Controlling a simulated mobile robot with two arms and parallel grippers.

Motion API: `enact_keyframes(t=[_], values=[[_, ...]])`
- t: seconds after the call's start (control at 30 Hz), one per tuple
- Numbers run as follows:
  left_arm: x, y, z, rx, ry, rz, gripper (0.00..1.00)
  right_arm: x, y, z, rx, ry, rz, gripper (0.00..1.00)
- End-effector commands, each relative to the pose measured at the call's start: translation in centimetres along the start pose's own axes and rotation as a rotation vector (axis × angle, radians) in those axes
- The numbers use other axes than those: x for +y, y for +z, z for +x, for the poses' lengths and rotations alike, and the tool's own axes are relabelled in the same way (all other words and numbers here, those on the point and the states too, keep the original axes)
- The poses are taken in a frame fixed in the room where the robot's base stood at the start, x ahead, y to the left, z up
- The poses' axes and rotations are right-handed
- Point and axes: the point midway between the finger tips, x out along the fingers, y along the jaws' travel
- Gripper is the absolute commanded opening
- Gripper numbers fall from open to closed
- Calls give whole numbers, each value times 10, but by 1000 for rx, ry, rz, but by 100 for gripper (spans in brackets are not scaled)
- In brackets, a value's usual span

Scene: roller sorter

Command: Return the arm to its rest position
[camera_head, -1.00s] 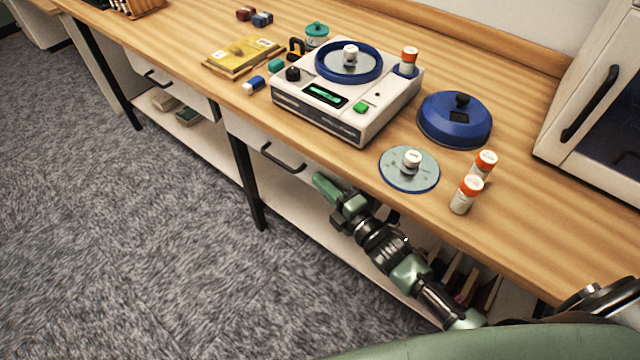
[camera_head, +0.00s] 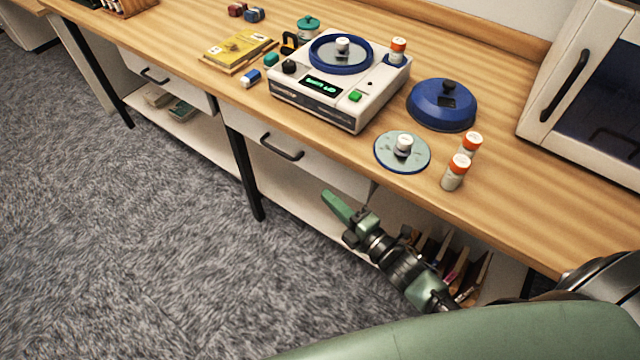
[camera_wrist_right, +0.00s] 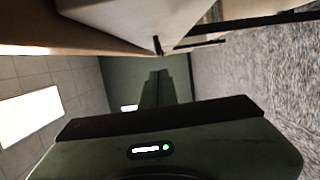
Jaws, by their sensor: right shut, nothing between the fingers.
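My right arm is low in front of the bench, its gripper (camera_head: 336,206) below the front edge of the tabletop and over the grey carpet. The gripper is shut and empty, its green fingers together and pointing up and to the left in the head view. In the right wrist view the shut fingers (camera_wrist_right: 157,88) point away from the camera, with the bench drawer beside them and the carpet to the right. No object touches them. My left gripper is not in either view.
The wooden bench (camera_head: 520,215) carries a white roller machine (camera_head: 320,110), a blue lid (camera_head: 442,108), a round plate (camera_head: 388,158) with a white knob, and two orange-capped bottles (camera_head: 455,172). A drawer handle (camera_head: 282,147) sticks out near my gripper. The carpet (camera_head: 130,260) is open.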

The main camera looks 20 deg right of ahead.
Motion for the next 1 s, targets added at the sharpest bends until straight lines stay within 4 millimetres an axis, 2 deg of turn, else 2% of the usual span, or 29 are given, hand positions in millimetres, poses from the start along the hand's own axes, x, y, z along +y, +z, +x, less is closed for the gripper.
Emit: enact_keyframes(t=[0.13, 0.4, 0.47, 0.53, 0.57, 0.67, 0.77, 0.8, 0.87, 0.9, 0.97, 1.0], values=[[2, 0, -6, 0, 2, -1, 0, 1, 0, -18, 0, -1, 0, 0], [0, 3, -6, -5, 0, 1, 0, 0, 0, -24, 0, 0, 0, 0], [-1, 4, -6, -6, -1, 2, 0, -5, 1, -25, -5, -10, 10, 0], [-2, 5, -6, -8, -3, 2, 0, -20, 4, -27, -21, -44, 51, 0], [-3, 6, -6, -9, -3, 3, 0, -31, 6, -29, -33, -69, 77, 0], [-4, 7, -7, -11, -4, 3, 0, -85, 14, -43, -99, -187, 219, 0], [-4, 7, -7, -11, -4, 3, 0, -155, 19, -70, -206, -339, 412, 0], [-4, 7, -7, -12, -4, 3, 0, -183, 19, -83, -255, -399, 492, 0], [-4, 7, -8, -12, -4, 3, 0, -222, 16, -107, -336, -486, 608, 0], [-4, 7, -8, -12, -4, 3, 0, -248, 13, -125, -392, -542, 684, 0], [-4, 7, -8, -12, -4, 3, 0, -283, 6, -154, -484, -622, 794, 0], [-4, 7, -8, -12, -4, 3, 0, -305, 0, -175, -549, -675, 864, 0]])
